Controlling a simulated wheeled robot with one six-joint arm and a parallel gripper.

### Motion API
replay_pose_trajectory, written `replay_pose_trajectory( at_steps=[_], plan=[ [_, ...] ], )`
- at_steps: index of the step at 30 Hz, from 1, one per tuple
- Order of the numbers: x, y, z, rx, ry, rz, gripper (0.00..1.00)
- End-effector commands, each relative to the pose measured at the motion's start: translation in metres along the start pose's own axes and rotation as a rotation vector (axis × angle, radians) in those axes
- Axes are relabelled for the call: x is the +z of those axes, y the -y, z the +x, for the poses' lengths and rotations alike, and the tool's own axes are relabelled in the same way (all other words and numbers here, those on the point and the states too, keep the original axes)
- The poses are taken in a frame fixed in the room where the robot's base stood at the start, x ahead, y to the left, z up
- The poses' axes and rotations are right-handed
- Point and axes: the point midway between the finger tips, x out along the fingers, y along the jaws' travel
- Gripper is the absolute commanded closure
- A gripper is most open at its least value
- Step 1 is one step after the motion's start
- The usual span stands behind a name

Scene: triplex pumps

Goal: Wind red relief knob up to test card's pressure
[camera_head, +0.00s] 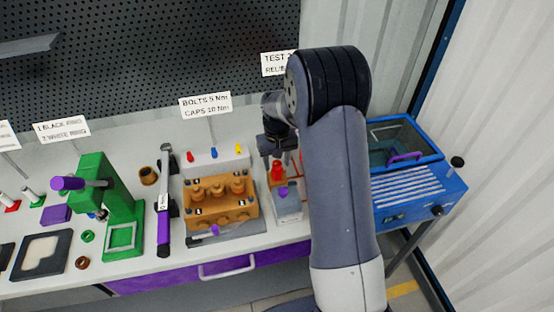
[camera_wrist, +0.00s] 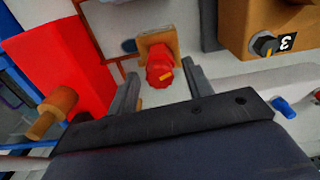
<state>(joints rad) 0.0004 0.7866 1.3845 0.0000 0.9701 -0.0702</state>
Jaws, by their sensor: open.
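The red relief knob (camera_wrist: 160,69) sits on an orange-brown block in the wrist view, with a yellow mark on its face. It also shows in the head view (camera_head: 277,171), on the small unit left of my arm. My gripper (camera_wrist: 161,75) is open, with one finger on each side of the knob in the picture. I cannot tell whether either finger touches it. In the head view my gripper (camera_head: 277,150) is just above the knob. The test card (camera_head: 275,64) stands at the back, its text partly hidden by my arm.
An orange pump block (camera_head: 220,206) with several brass parts stands left of the knob. A torque wrench (camera_head: 164,205) and green press (camera_head: 110,200) are further left. A blue machine (camera_head: 420,195) stands right of my arm. In the wrist view a red block (camera_wrist: 60,65) is close at left.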

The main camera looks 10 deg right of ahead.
Motion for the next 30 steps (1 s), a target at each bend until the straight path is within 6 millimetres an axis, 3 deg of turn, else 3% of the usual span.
replay_pose_trajectory(
  at_steps=[6,23,30],
  plan=[
    [0.0001,0.0,0.0003,0.0,0.0,0.0,0.52],
    [0.0001,0.0,-0.0001,0.0,0.0,0.0,0.97],
    [0.0001,0.0,0.0003,0.0,0.0,0.022,0.97]
  ],
)
